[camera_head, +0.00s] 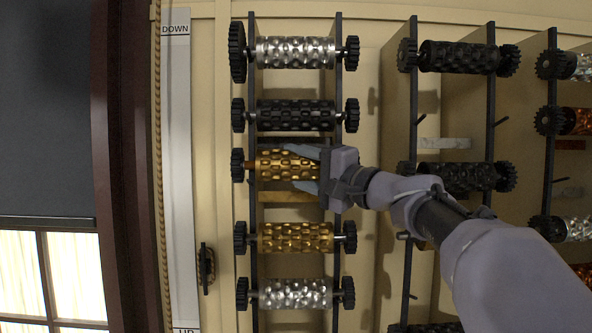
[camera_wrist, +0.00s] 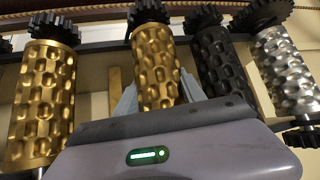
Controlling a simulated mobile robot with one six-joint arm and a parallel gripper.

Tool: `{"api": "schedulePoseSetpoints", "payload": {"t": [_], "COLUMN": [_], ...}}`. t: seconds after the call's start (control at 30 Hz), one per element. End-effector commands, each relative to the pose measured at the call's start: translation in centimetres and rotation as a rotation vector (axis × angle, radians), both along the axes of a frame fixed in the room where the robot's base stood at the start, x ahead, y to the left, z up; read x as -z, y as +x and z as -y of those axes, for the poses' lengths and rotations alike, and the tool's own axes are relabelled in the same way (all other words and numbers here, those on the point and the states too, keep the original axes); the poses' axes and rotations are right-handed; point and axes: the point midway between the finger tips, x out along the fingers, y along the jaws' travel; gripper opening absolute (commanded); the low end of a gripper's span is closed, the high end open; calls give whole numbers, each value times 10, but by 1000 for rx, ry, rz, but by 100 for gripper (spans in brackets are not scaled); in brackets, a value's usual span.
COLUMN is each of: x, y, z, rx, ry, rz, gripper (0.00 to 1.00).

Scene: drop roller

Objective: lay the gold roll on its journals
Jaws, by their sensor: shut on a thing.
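The held gold roll (camera_head: 273,164) lies crosswise in the left rack, third from the top. Its black gear (camera_head: 237,165) sticks out past the left dark rail (camera_head: 253,84); its right end is hidden behind my gripper. My gripper (camera_head: 298,167) reaches in from the right, its grey fingers closed on the upper and lower sides of the roll. In the wrist view the gold roll (camera_wrist: 157,65) stands between the fingers (camera_wrist: 158,92). I cannot tell whether its shaft touches the rails.
A black roll (camera_head: 296,115) and a silver roll (camera_head: 295,52) lie above it. Another gold roll (camera_head: 295,237) and a silver roll (camera_head: 295,294) lie below. More racks with rolls stand to the right. A white strip marked DOWN (camera_head: 177,120) runs down the left side.

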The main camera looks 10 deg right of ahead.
Motion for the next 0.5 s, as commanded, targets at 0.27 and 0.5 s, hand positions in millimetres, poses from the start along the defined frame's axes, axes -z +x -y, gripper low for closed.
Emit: {"api": "schedulePoseSetpoints", "payload": {"t": [0.27, 0.5], "x": [30, 31], "y": [9, 9], "z": [3, 3], "rx": [0, 0], "ry": [11, 11], "rz": [-54, -54], "gripper": [0, 73]}}
